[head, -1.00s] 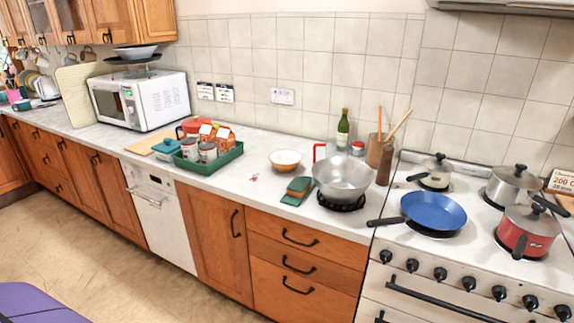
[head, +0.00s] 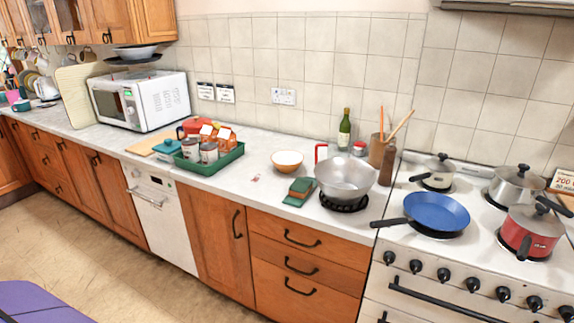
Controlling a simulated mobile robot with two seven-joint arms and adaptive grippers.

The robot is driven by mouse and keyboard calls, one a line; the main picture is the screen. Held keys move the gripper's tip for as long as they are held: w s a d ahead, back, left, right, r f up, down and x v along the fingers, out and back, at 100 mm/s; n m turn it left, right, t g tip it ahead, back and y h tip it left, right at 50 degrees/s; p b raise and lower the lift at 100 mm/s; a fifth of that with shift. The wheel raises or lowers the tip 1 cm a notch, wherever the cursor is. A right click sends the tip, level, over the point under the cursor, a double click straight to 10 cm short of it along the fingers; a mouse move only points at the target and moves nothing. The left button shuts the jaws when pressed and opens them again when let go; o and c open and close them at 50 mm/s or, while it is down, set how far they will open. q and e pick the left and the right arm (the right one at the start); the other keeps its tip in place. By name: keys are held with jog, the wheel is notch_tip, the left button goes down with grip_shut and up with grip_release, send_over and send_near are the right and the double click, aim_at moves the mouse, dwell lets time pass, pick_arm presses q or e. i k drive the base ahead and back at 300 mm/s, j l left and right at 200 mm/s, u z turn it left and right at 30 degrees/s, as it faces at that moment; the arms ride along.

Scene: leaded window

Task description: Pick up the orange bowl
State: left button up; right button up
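The orange bowl (head: 287,163) sits upright on the white worktop, in the middle of the head view. Its outside is orange and its inside is pale; I see nothing in it. It stands between the green tray and the large metal bowl, apart from both. Neither of my grippers is in view.
A green tray (head: 211,168) with cans and cartons stands left of the bowl. Sponges (head: 301,190) and a metal bowl (head: 345,180) stand to its right. A blue pan (head: 436,212) sits on the stove. The worktop (head: 246,190) in front of the bowl is mostly clear.

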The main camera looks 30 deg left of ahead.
aim_at(286, 161)
jog(key=j+z, duration=0.35)
jog(key=j, duration=1.7)
